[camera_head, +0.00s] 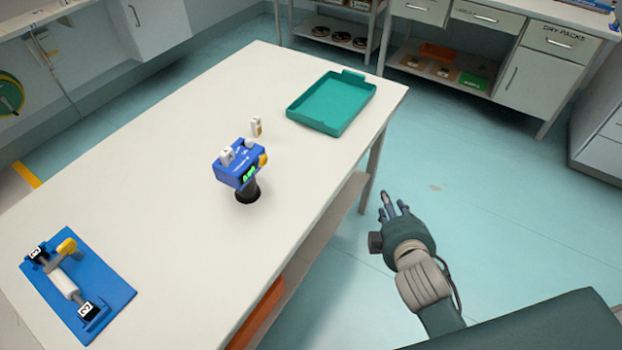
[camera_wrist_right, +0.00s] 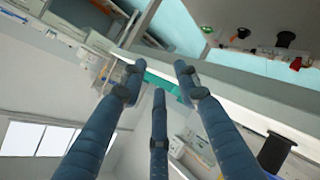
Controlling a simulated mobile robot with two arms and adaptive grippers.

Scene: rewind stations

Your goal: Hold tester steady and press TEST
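The blue tester (camera_head: 232,175) stands on a round black base (camera_head: 247,192) near the middle of the white table. Its front shows a lit green display (camera_head: 249,174), a yellow knob or button (camera_head: 262,160) sits on its right side, and white parts are on top. The TEST label is too small to read. My right gripper (camera_head: 392,204) is off the table's right edge, well apart from the tester. In the right wrist view its three fingers (camera_wrist_right: 158,76) are spread with nothing between them. My left gripper is not in view.
A small white and yellow piece (camera_head: 256,127) stands behind the tester. An empty green tray (camera_head: 330,104) lies at the table's far right. A blue fixture board (camera_head: 106,291) with a white roller and yellow handle lies front left. The white table (camera_head: 170,200) is otherwise clear.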

